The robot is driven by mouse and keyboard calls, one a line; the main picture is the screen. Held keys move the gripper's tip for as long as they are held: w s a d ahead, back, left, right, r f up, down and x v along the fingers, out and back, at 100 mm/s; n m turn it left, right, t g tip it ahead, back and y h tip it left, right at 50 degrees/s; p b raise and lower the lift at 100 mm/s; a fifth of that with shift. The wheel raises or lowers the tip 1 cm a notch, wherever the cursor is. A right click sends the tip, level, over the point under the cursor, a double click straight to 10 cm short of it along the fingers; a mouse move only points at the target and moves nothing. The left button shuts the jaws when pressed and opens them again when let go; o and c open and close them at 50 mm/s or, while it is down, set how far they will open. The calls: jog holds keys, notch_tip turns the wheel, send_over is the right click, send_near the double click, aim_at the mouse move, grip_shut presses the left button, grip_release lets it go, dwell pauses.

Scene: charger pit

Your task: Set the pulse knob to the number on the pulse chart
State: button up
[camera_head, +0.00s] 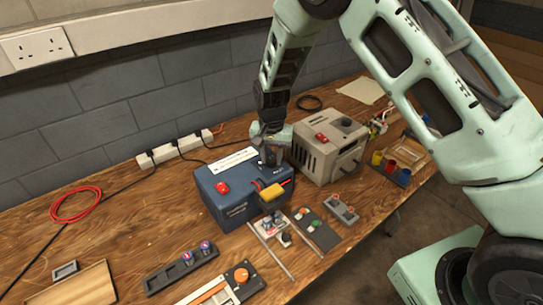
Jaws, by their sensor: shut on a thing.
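My gripper (269,155) points down at the top of the blue box-shaped unit (222,196), at its right back part. It is shut on a small part there, which looks to be the pulse knob; the fingers hide it, so its setting cannot be read. A white printed strip (233,159) lies along the back of the unit's top, left of my gripper. It may be the pulse chart, but its print is too small to read.
A grey vented unit (328,150) stands close on the right. Small panels with knobs and buttons (316,229) and metal rails (270,249) lie in front. A white power strip (176,149) is behind, a red cable coil (75,204) at left.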

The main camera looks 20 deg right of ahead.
aim_at(272, 159)
jog(key=o, duration=1)
jog(key=shift+c, duration=0.2)
jog(key=shift+r, duration=0.1)
notch_tip(272, 159, up, 17)
jog(key=b, duration=0.2)
jog(key=shift+r, duration=0.15)
jog(key=s+a+r+n+y, duration=0.1)
jog(key=s+a+n, duration=0.25)
jog(key=s, duration=0.55)
jog(key=s+a+r+n, duration=0.1)
jog(key=s+a+n, duration=0.25)
jog(key=s, duration=0.65)
jog(key=s+d+f+n, duration=0.1)
jog(key=s+n, duration=0.5)
jog(key=s, duration=0.9)
jog(key=shift+d+f, duration=0.2)
jog(key=shift+f, duration=0.5)
